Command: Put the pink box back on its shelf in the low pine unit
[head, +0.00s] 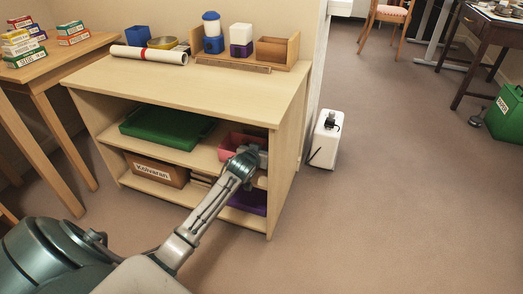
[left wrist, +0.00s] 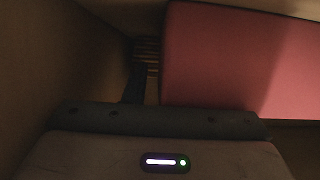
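The low pine unit (head: 287,140) stands against the wall with open shelves. The pink box (head: 229,146) is on its middle shelf at the right, partly covered by my gripper. My left gripper (head: 248,153) reaches into that bay at the box's front. In the left wrist view the pink box (left wrist: 245,65) fills the upper right, close to the gripper body. One dark finger shows left of the box with a narrow gap between them. The other finger is hidden, so I cannot tell whether the gripper holds the box. My right gripper is out of view.
A green tray (head: 168,127) lies left on the same shelf. Below are a labelled brown box (head: 157,170) and a purple item (head: 248,201). A white case (head: 325,140) stands right; the floor in front is clear.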

